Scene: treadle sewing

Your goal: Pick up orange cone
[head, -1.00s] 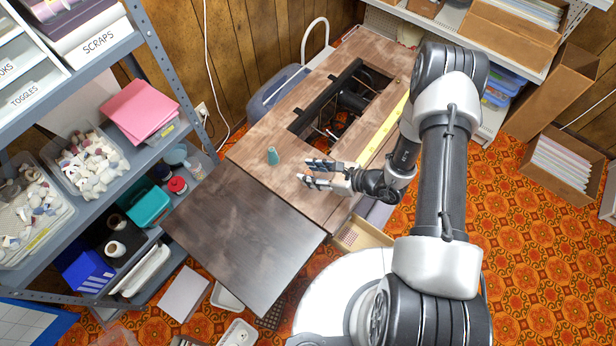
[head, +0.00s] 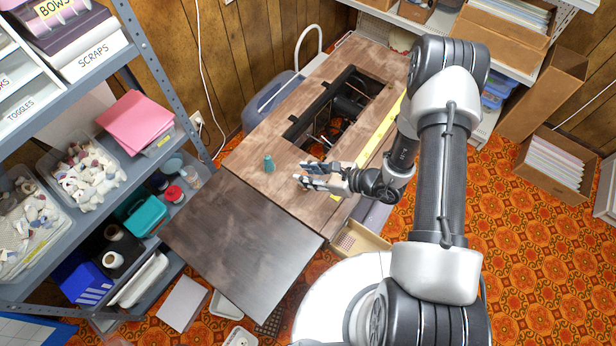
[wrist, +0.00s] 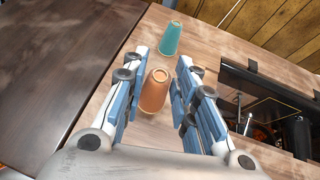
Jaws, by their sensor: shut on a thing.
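In the head view my gripper (head: 304,174) is over the near part of the table, and I cannot make out the orange cone there. A teal cone (head: 269,163) stands upright a short way left of my gripper; it also shows beyond the fingertips in the wrist view (wrist: 171,38).
The sewing table (head: 285,95) has a rectangular opening (head: 345,110) with dark machine parts, beside a yellow strip (head: 381,137). A dark leaf (head: 240,235) extends at the near left, bare. A grey shelf unit (head: 150,65) with bins stands at left. An open drawer (head: 358,243) is below my gripper.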

